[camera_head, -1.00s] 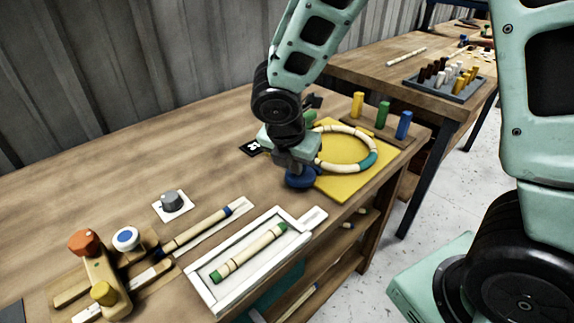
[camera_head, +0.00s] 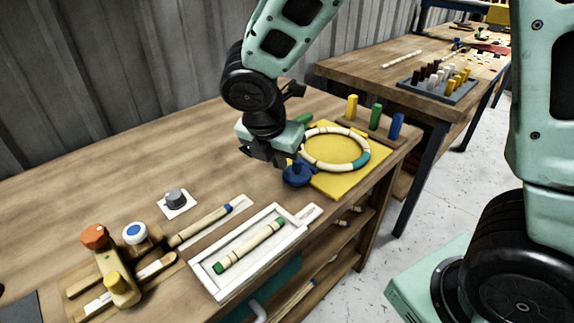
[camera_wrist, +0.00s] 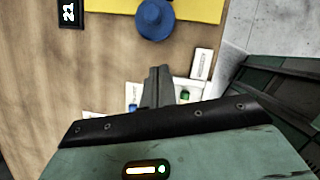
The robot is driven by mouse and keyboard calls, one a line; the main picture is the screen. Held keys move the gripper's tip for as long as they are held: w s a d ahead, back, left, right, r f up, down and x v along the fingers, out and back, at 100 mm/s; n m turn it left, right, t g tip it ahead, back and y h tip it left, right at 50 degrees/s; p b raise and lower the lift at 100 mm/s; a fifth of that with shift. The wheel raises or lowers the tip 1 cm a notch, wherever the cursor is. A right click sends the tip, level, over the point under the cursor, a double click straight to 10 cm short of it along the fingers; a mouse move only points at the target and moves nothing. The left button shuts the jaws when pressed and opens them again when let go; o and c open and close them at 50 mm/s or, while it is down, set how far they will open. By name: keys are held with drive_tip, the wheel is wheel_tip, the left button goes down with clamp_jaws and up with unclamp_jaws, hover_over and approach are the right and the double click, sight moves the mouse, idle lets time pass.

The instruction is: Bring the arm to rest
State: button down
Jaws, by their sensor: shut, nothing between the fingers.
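My gripper (camera_head: 270,158) is shut and empty. In the head view it hangs over the workbench (camera_head: 130,160), left of a blue knob (camera_head: 297,174). In the wrist view the closed fingers (camera_wrist: 158,85) point toward the bench, and the blue knob (camera_wrist: 155,19) lies beyond them. A rattan ring (camera_head: 334,150) with pale segments and a teal section lies on a yellow board (camera_head: 335,189) right of my gripper. The gap between my fingertips and the bench is hard to judge.
A white tray (camera_head: 214,288) holds a green-ended rod (camera_head: 249,246). A wooden jig (camera_head: 122,285) with orange and yellow knobs stands front left. Yellow, green and blue pegs (camera_head: 375,116) stand behind the ring. A grey knob (camera_head: 175,196) sits on a white plate. The bench's back left is clear.

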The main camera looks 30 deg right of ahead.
drive_tip(key=shift+v, duration=2.2)
drive_tip(key=s+a+m+g+y, duration=0.1)
drive_tip(key=s+a+m+y, duration=0.1)
drive_tip(key=s+m, duration=0.7)
drive_tip(key=s+a+m+g+y, duration=0.1)
drive_tip(key=s+a+m+y, duration=0.1)
drive_tip(key=s+m, duration=0.6)
drive_tip(key=shift+s+a+f+m+g+p, duration=0.4)
drive_tip(key=shift+s+a, duration=0.3)
drive_tip(key=shift+s, duration=0.45)
